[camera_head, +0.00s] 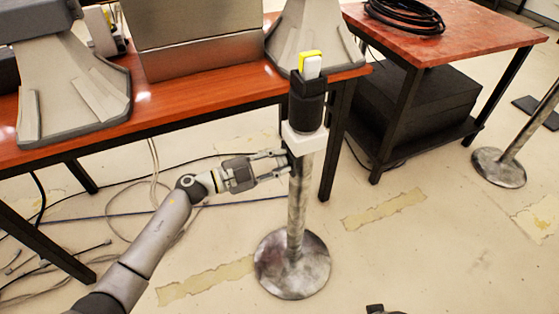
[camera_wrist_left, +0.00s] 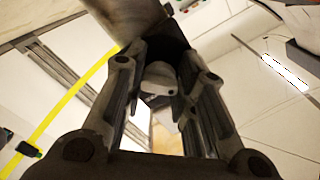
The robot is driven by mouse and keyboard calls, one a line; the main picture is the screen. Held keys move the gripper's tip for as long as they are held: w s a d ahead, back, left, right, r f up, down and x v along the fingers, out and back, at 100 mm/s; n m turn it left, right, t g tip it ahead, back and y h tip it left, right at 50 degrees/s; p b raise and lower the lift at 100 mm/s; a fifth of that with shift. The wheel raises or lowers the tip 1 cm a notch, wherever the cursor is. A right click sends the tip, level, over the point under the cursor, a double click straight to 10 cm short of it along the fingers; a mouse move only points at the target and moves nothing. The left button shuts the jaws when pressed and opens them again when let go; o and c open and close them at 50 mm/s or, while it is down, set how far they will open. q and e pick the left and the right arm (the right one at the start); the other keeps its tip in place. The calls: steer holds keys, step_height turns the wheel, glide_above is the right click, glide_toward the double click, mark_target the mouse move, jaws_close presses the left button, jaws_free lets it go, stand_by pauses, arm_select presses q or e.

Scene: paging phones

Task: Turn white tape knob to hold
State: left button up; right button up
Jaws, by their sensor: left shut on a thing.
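A metal barrier post (camera_head: 298,205) stands upright on a round base (camera_head: 292,264). Its black head (camera_head: 307,100) has a white and yellow tape end (camera_head: 312,66) on top and a white collar (camera_head: 304,141) below. My left gripper (camera_head: 287,162) reaches in from the left, just under the collar. Its fingers are shut on a small dark knob at the side of the post, mostly hidden by the fingertips. In the left wrist view the gripper (camera_wrist_left: 160,65) has a dark piece (camera_wrist_left: 173,45) between its fingertips. I cannot read the knob's setting.
A wooden table (camera_head: 200,100) with grey equipment stands behind the post. A red-topped table (camera_head: 470,35) holds a coiled black cable (camera_head: 403,15). Loose cables (camera_head: 130,215) lie on the floor at left. Another post base (camera_head: 498,167) is at right. Floor right of the post is clear.

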steer(key=shift+s+f, duration=0.1)
steer(key=shift+s, duration=0.05)
arm_select(q)
steer(key=shift+m, duration=1.1)
steer(key=m+b, duration=0.1)
steer(key=m, duration=0.1)
steer(key=shift+m, duration=0.4)
steer(key=m+b, duration=0.3)
steer(key=m, duration=0.3)
steer(key=shift+f, duration=0.1)
arm_select(e)
steer(key=w+v, duration=0.1)
steer(key=v, duration=1.1)
arm_select(q)
steer(key=m+b, duration=0.1)
steer(key=m, duration=0.2)
steer(key=shift+m+b, duration=0.4)
steer(key=m+b, duration=0.1)
steer(key=m, duration=0.1)
steer(key=shift+m+b, duration=0.35)
steer(key=shift+m, duration=0.05)
arm_select(e)
steer(key=w+a+r+t+y, duration=0.1)
steer(key=w+a+r+t, duration=0.2)
steer(key=w+t, duration=0.4)
steer(key=shift+w+y, duration=0.3)
steer(key=shift+w, duration=2)
